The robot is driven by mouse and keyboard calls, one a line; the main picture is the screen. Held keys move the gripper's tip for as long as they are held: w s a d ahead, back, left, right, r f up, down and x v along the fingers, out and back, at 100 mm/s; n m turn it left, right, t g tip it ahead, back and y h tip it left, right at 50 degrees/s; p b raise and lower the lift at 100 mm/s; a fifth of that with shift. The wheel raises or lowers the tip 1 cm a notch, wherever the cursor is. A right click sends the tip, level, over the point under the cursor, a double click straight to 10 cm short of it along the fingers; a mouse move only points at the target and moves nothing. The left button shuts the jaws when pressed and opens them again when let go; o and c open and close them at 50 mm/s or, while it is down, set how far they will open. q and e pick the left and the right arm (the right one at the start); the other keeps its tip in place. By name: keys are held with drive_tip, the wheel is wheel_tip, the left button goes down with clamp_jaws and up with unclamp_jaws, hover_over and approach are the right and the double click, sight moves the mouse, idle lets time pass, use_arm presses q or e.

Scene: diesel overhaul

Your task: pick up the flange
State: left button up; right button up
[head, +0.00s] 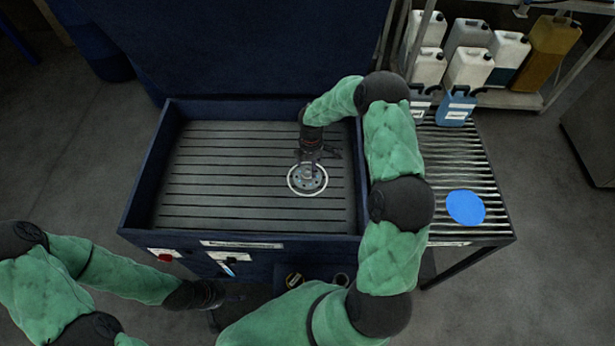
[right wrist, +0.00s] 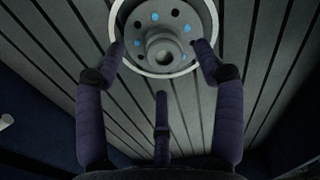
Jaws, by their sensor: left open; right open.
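The flange (head: 307,184) is a round grey metal disc with a pale rim, a raised hub and bolt holes. It lies on the slatted floor of the dark blue basin (head: 145,180). My right gripper (head: 311,165) is over it, partly covering it in the head view. In the right wrist view the flange (right wrist: 164,64) shows between and beyond the spread fingers of the right gripper (right wrist: 160,48), its top edge cut off by the frame. I cannot tell whether the fingertips touch it. My left gripper (head: 232,297) is open and empty, low in front of the basin.
The basin walls surround the flange, with a raised lid (head: 250,50) behind. To the right, a roller table (head: 455,165) bears a blue disc (head: 466,207) and blue bottles (head: 456,108). Jugs (head: 469,68) stand on a shelf behind. The basin's left part is clear.

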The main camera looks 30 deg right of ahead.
sight(308, 171)
drive_tip(key=f, duration=0.2)
drive_tip(key=a+f, duration=0.1)
drive_tip(key=f, duration=0.1)
drive_tip(key=shift+w+f, duration=0.2)
drive_tip(key=shift+f, duration=0.6)
drive_tip(key=c, duration=1.3)
clamp_jaws()
drive_tip(key=shift+r, duration=0.15)
